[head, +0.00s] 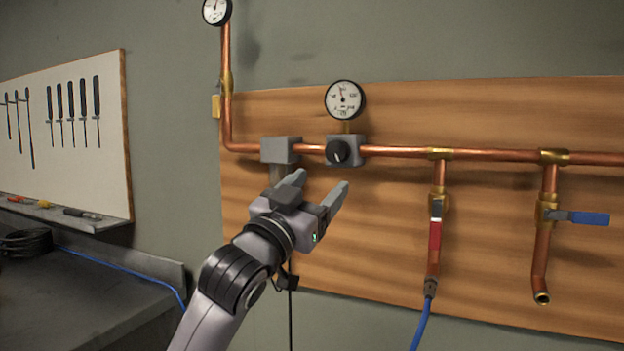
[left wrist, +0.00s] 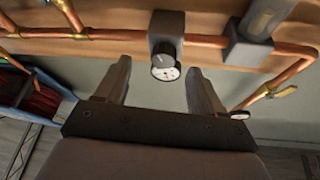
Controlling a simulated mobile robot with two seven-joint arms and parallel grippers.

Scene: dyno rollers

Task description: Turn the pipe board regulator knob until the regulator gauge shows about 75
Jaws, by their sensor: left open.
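The black regulator knob (head: 338,152) sits on the front of a grey regulator block (head: 355,146) on the copper pipe. The round white regulator gauge (head: 345,99) stands above the block; its needle points up and slightly left, and its numbers are too small to read. My left gripper (head: 318,186) is open and empty, below and left of the knob, apart from it. In the left wrist view the knob (left wrist: 163,58) shows beyond and between the two spread fingers, with the gauge (left wrist: 166,73) close to it. My right gripper is not in view.
A grey box (head: 280,150) sits on the pipe left of the regulator. A red-handled valve (head: 435,232) and a blue-handled valve (head: 590,218) hang to the right. Another gauge (head: 216,11) is at top left. A workbench (head: 70,290) is at lower left.

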